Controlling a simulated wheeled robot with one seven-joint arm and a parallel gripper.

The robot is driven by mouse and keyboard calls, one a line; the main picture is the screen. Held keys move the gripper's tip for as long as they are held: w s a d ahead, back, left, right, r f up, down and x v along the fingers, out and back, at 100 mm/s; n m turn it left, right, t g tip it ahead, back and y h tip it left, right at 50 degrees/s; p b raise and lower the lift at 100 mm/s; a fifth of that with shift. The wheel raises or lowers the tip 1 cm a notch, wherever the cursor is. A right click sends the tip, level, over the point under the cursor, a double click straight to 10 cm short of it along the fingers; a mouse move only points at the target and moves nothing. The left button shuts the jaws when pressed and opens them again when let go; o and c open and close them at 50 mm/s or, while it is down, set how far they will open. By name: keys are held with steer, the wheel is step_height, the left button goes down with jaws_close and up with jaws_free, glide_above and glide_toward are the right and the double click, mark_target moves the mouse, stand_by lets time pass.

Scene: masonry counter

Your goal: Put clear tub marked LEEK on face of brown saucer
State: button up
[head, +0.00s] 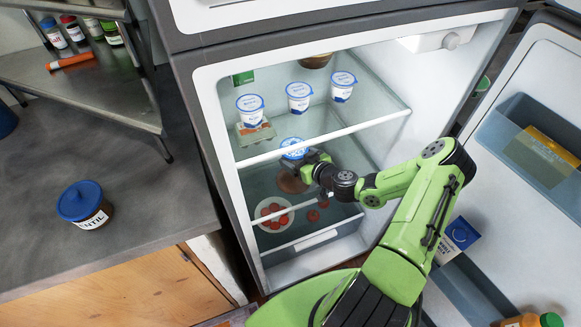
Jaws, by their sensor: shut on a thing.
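A tub with a blue lid (293,147) is inside the open fridge, below the upper shelf. Its label is too small to read and its clear sides are mostly hidden. My gripper (307,160) is shut on this tub at its right side. The fingers are small and partly hidden. A round brown saucer (289,185) lies on the shelf below, just under the tub and gripper in the picture. I cannot tell whether the tub touches it.
Three white cups (298,97) and a carton (255,134) stand on the upper shelf (350,126). A bowl of tomatoes (261,208) and loose tomatoes (313,216) are close by the saucer. The fridge door (520,190) stands open at right. A blue-lidded jar (85,204) stands on the counter.

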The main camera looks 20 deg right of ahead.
steer(key=shift+w+f, duration=0.15)
steer(key=shift+w, duration=0.1)
step_height(320, 180, down, 10)
steer(key=b, duration=0.3)
steer(key=shift+s, duration=0.1)
steer(key=shift+r, duration=0.3)
steer(key=shift+f, duration=0.15)
steer(key=o, duration=0.8)
steer(key=shift+f+b, duration=0.15)
steer(key=shift+b, duration=0.2)
steer(key=o, duration=0.3)
